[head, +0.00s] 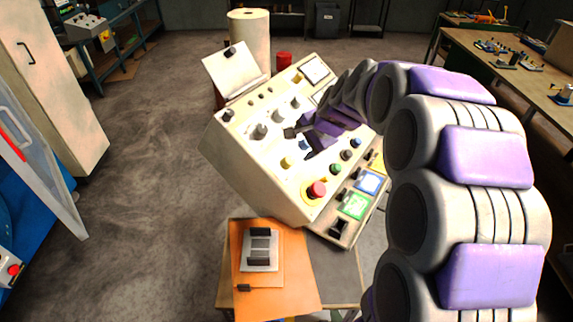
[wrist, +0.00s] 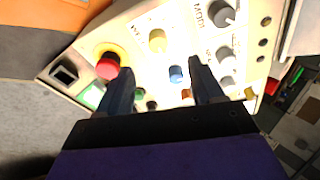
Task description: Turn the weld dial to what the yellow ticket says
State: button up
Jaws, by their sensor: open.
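A cream console (head: 245,165) carries several grey dials, including one at its left (head: 261,131) and one further back (head: 278,115). I cannot read which is the weld dial. In the wrist view, one grey dial (wrist: 222,13) has dark lettering beside it, and another (wrist: 225,54) sits just beyond the right finger. The yellow ticket (head: 377,161) is at the console's right edge, partly hidden by my arm; its writing is unreadable. My gripper (head: 298,143) is open and empty above the panel. In the wrist view its fingers (wrist: 160,67) straddle a blue button (wrist: 176,73).
A red mushroom button (head: 317,189) and a yellow button (head: 286,162) stand near the gripper. A blue ticket (head: 370,182) and a green ticket (head: 353,205) lie along the right edge. An orange board (head: 302,275) lies in front of the console. Floor to the left is clear.

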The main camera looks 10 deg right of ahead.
aim_at(290, 159)
jog(key=w+d+f+b, duration=0.2)
jog(key=w+f, duration=0.3)
jog(key=f, duration=0.4)
jog(key=a+f, duration=0.1)
jog(key=w+a+f, duration=0.1)
jog(key=a, duration=0.1)
jog(key=w+a+f, duration=0.1)
jog(key=a, duration=0.1)
jog(key=shift+w+a+f, duration=0.1)
jog(key=shift+w+f, duration=0.15)
jog(key=shift+f, duration=0.05)
jog(key=shift+w+a+f, duration=0.1)
jog(key=shift+w+f, duration=0.05)
jog(key=shift+f, duration=0.1)
jog(key=d, duration=0.3)
jog(key=shift+w+d+f, duration=0.1)
jog(key=shift+d+f, duration=0.05)
jog(key=shift+d, duration=0.1)
jog(key=shift+c, duration=0.6)
jog(key=shift+a, duration=1.25)
jog(key=c, duration=0.4)
jog(key=shift+d, duration=0.1)
jog(key=c, duration=0.3)
jog(key=shift+d, duration=0.2)
jog(key=shift+c, duration=0.8)
